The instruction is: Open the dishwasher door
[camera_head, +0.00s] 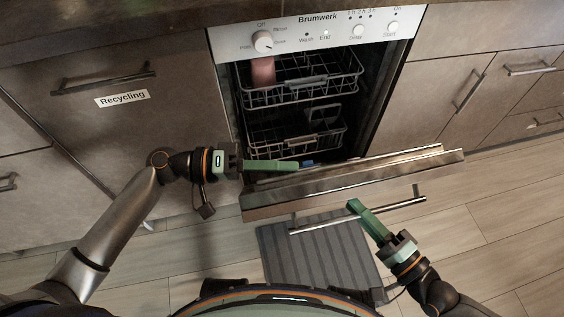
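The dishwasher door (340,182) is tilted partway open, its top edge well out from the cabinet. A metal bar handle (330,224) runs along its outer face. The dark inside with two wire racks (302,92) shows above the door. My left gripper (296,165) reaches in from the left with its green fingers at the inner side of the door's top left edge; whether it touches is unclear. My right gripper (353,205) is outside the door, its green fingertips close to the handle; contact and finger gap are unclear.
The control panel (317,31) with a round knob is above the opening. A cabinet labelled Recycling (122,98) is on the left, and cabinets with bar handles (470,92) are on the right. A grey striped mat (318,262) lies on the wooden floor below the door.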

